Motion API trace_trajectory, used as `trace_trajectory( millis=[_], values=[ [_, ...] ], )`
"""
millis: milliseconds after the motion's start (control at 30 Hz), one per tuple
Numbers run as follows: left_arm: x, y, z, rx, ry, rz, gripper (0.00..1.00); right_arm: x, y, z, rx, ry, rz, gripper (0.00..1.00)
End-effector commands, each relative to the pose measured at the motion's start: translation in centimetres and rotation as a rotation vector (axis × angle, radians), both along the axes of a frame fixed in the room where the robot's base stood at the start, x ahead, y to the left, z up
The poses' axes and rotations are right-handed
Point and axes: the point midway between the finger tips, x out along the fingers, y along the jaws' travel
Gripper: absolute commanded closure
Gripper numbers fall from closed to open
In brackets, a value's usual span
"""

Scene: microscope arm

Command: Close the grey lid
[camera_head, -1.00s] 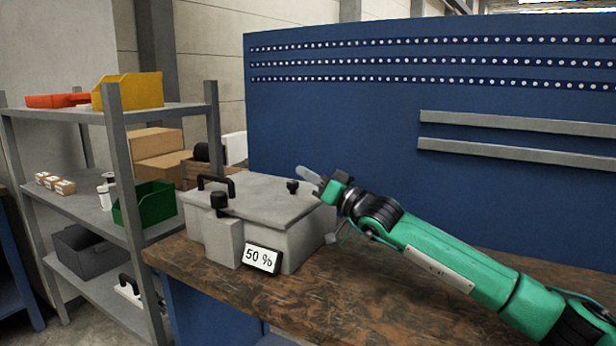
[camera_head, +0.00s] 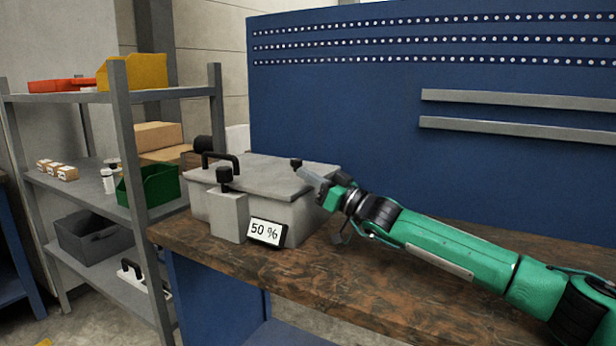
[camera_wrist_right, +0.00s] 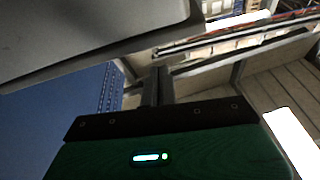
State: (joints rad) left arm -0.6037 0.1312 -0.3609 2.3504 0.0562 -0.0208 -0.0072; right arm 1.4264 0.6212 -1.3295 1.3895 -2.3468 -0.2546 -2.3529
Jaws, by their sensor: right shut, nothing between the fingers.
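The grey lid (camera_head: 265,172) lies on top of a light grey box (camera_head: 296,217) on the workbench, and it looks almost flat. From this angle I cannot tell whether it sits fully down. A black handle (camera_head: 221,160) is at its left and a small dark knob (camera_head: 296,162) at its right. In the right wrist view, a grey surface, likely the lid (camera_wrist_right: 90,40), fills the upper left, close to the dark fingers (camera_wrist_right: 157,86). My left gripper is out of view.
A small display reading 50 % (camera_head: 267,233) stands at the box's front. A grey block with a black knob (camera_head: 228,213) is beside it. A blue perforated panel (camera_head: 400,100) rises behind the brown bench (camera_head: 330,275). A shelf with bins (camera_head: 148,188) is at left.

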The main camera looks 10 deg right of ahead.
Motion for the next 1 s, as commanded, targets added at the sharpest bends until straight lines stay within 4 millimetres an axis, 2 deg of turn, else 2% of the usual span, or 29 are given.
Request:
trace_trajectory(
  millis=[200,667,767,1000],
  values=[
    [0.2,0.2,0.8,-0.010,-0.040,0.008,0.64,0.1,0.0,-0.3,-0.007,-0.008,0.000,1.00],
    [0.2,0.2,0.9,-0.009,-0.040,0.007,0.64,-0.1,-0.3,-0.3,-0.007,-0.008,0.000,1.00],
    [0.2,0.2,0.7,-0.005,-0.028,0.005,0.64,-0.6,-0.9,-0.6,-0.007,-0.008,0.000,1.00],
    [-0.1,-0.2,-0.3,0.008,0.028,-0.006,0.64,-3.1,-4.2,-0.6,-0.007,-0.008,-0.003,1.00]
  ],
)
